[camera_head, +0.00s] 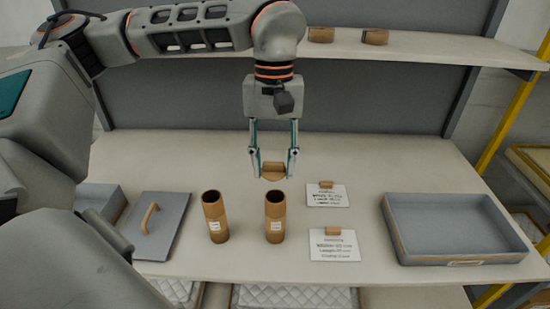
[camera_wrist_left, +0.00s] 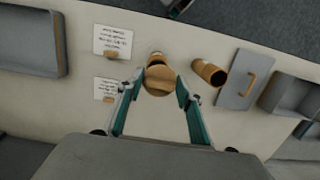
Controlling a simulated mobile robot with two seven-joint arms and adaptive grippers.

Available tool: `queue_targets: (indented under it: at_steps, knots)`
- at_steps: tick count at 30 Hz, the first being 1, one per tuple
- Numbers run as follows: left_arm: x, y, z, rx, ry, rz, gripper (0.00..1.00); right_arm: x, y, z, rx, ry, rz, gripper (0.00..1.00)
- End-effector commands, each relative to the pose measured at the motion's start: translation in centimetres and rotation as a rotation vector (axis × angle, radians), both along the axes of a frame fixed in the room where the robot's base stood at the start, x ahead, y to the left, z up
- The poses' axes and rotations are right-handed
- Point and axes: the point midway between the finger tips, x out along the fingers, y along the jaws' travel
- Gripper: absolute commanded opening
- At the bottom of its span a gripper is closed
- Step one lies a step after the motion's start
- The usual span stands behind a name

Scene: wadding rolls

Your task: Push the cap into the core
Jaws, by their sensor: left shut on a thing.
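My left gripper (camera_head: 273,164) is shut on a round brown cap (camera_head: 273,176) and holds it in the air. One brown core (camera_head: 275,222) stands upright on the table, with its dark open top just below the cap in the head view; cap and core look apart. In the left wrist view my left gripper (camera_wrist_left: 157,94) has the cap (camera_wrist_left: 159,80) between its fingers, and the cap hides most of that core (camera_wrist_left: 155,56). A second upright core (camera_head: 216,222), also open at the top, stands to the left; it shows in the wrist view (camera_wrist_left: 209,73). My right gripper is not seen.
Two cards (camera_head: 323,197) (camera_head: 338,250) with brown pieces lie right of the cores. A grey tray (camera_head: 515,250) is at the right. A grey lid with a handle (camera_head: 168,243) lies at the left. A shelf (camera_head: 440,47) with two brown pieces runs behind.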

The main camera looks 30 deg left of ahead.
Motion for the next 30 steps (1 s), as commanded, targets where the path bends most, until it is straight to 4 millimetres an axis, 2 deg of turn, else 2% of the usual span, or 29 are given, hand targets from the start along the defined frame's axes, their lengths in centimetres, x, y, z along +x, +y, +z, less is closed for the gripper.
queue_targets:
  at_steps: [11, 22, 30]
  knots:
    - [-0.1, 0.0, -1.1, -0.001, 0.002, 0.005, 0.26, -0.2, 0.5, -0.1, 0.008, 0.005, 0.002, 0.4]
    - [-0.1, 0.0, -4.8, 0.0, 0.0, 0.004, 0.26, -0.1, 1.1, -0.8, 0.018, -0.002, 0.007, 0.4]
    - [-0.1, 0.0, -5.9, 0.0, 0.0, 0.004, 0.26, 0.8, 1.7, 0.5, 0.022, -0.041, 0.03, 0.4]
